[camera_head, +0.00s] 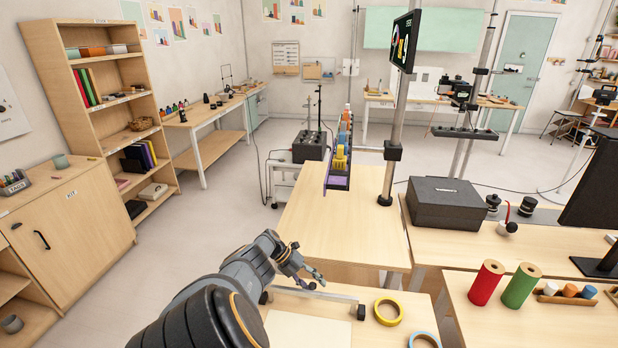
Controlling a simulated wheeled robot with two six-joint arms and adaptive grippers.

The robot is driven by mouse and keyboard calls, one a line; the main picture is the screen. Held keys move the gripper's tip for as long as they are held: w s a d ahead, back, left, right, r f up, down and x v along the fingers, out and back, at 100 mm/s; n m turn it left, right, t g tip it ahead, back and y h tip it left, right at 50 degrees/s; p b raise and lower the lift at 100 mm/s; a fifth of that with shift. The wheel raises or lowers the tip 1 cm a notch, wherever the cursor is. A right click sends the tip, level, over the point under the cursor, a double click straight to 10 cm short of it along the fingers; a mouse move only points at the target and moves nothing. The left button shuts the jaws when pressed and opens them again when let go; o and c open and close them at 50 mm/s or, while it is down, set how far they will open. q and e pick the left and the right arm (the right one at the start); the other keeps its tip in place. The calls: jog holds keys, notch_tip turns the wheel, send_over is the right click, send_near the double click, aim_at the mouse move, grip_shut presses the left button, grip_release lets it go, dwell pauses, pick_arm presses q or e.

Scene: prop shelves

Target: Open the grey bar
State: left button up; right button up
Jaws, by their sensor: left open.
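A grey bar (335,297) with black end pieces lies low in the middle, at the far edge of a pale wooden surface (308,328). My left arm comes in from the bottom left. My left gripper (316,281) is open and empty, with its fingers over or just beyond the left part of the bar. I cannot tell whether it touches the bar. My right gripper is not in view.
A yellow tape ring (376,312) lies right of the bar, with a blue ring (424,334) nearer. Red (486,283) and green (521,286) cylinders stand on the right table. A wooden table (335,225) beyond the bar is mostly clear; a dark grey box (447,203) sits farther right.

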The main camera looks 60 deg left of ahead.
pick_arm(q)
jog(key=v, duration=1.2)
jog(key=shift+s+a, duration=0.1)
jog(key=shift+s, duration=0.05)
